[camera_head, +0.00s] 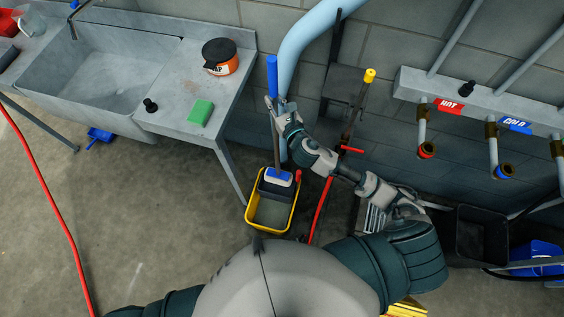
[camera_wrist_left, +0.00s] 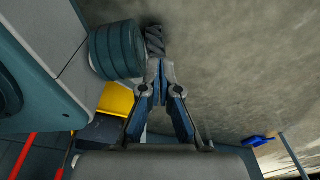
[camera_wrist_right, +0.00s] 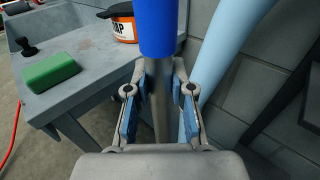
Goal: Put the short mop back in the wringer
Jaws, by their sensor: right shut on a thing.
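The short mop has a blue grip (camera_head: 272,76), a grey pole and a blue and white head (camera_head: 278,176). My right gripper (camera_head: 277,104) is shut on the pole just below the grip. The right wrist view shows the grey pole (camera_wrist_right: 160,115) between the fingers (camera_wrist_right: 161,80). The mop stands nearly upright, head down, over the dark wringer (camera_head: 267,187) at the back of the yellow bucket (camera_head: 250,216). I cannot tell whether the head touches the wringer. My left gripper (camera_wrist_left: 163,78) shows only in its wrist view, fingertips together and empty.
A sink counter (camera_head: 178,92) with a green sponge (camera_head: 201,113) and an orange tub (camera_head: 221,62) stands left of the mop. A light blue pipe (camera_head: 294,48) runs close behind it. Floor left of the bucket is clear.

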